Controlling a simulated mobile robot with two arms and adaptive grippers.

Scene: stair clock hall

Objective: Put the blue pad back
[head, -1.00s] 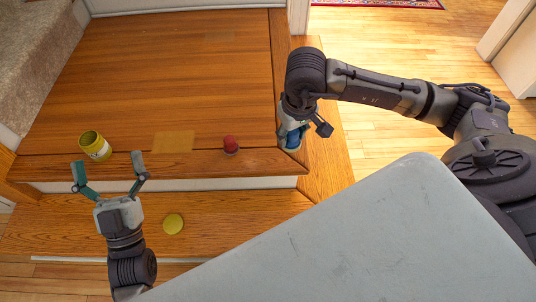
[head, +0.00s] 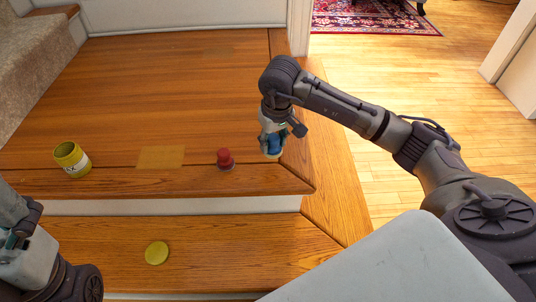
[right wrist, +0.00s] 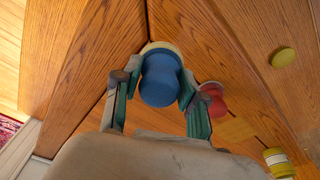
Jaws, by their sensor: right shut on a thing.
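The blue pad (head: 273,144) has a blue body and a pale cream rim. My right gripper (head: 272,140) is shut on it, over the right end of the upper wooden step. In the right wrist view the blue pad (right wrist: 160,82) sits between the two fingers of the gripper (right wrist: 158,95). I cannot tell whether it touches the wood. Part of my left gripper (head: 25,250) shows at the left edge of the head view; its fingertips are not clear.
A red knobbed piece (head: 225,159) stands left of the pad. A pale square patch (head: 161,157) and an open yellow jar (head: 72,159) are further left on the upper step (head: 170,85). A yellow lid (head: 156,252) lies on the lower step.

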